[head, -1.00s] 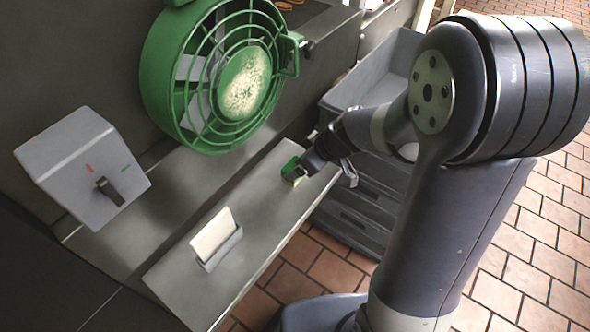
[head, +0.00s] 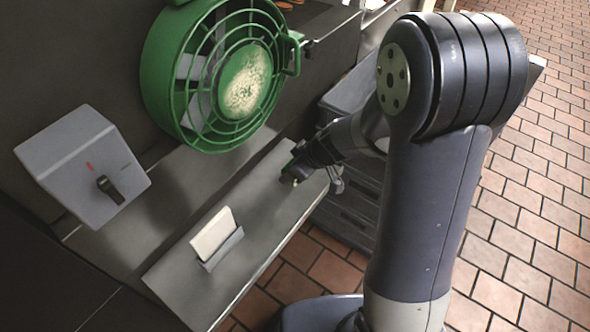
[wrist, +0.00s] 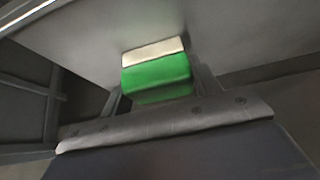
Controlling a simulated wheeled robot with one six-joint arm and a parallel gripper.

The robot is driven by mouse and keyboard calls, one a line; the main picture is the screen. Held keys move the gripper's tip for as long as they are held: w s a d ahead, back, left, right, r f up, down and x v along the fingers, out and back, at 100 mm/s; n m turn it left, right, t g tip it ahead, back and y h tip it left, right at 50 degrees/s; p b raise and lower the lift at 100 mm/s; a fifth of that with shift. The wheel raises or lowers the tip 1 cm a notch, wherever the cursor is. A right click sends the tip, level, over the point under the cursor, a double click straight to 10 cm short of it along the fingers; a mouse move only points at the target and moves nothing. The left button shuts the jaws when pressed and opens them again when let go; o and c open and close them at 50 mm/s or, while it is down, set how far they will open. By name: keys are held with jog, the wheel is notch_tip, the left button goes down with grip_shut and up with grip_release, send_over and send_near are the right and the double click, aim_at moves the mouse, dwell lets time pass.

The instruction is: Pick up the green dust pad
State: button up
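The green dust pad (wrist: 157,73) is a small block with a green body and a pale white face. In the wrist view it sits between the two fingers of my gripper (wrist: 160,88), at the edge of the grey shelf. The fingers are apart on either side of it; a small gap shows at the left finger, and contact at the right is unclear. In the head view my gripper (head: 295,175) is low at the shelf's far right end and mostly covers the pad, leaving only a sliver of green (head: 290,163).
The grey metal shelf (head: 265,205) holds a white card in a grey holder (head: 215,236) nearer the left. A green round fan guard (head: 185,90) is above it. A grey switch box (head: 75,160) is at left. Grey crates (head: 345,92) stand behind my arm.

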jog(key=c, duration=0.4)
jog(key=shift+r, duration=0.1)
jog(key=shift+c, duration=0.2)
jog(key=shift+s+d+r, duration=0.15)
jog(key=shift+d+r, duration=0.05)
jog(key=shift+r, duration=0.25)
notch_tip(320, 180, up, 6)
jog(key=shift+r+p, duration=0.1)
jog(key=shift+p, duration=0.6)
jog(key=s+d+b, duration=0.4)
jog(key=s+d, duration=0.8)
jog(key=d, duration=0.3)
jog(key=shift+d, duration=0.2)
